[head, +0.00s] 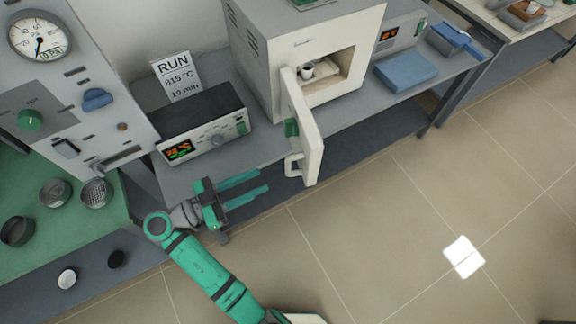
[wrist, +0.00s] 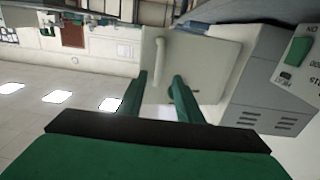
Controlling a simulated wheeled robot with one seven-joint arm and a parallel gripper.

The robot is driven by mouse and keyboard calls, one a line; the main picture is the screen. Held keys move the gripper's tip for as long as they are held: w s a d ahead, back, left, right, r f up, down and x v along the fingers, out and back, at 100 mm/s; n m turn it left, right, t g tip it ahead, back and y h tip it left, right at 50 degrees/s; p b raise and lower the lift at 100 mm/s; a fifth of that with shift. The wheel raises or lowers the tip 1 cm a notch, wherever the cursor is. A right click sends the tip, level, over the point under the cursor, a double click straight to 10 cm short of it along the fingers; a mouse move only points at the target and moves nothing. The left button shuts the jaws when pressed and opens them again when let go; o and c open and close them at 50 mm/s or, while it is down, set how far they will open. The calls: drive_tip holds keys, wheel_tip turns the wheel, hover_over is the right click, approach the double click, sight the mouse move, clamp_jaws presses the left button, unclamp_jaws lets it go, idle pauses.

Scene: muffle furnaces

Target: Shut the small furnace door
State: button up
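The small furnace (head: 262,45) is a grey and cream box on the bench, with a cup (head: 307,71) in its chamber. Its cream door (head: 310,130) stands wide open, swung out toward the front from the left side of the opening. A pale bar handle (head: 292,165) sits low near the door's free edge. My gripper (head: 264,181) is open and empty, left of the handle, its green fingers pointing right toward it. In the wrist view the door (wrist: 205,65) fills the middle, with the handle (wrist: 160,62) by the fingertips (wrist: 160,76); contact cannot be told.
A controller with an orange display (head: 205,130) and a RUN sign (head: 177,77) stand left of the furnace. A blue block (head: 405,71) lies to its right. A gauge panel (head: 75,90) stands at far left.

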sight(288, 168)
drive_tip(key=x, duration=1)
drive_tip(key=shift+w+d+r, duration=0.1)
drive_tip(key=shift+w+d, duration=0.05)
drive_tip(key=shift+d, duration=0.2)
drive_tip(key=shift+c, duration=0.4)
clamp_jaws()
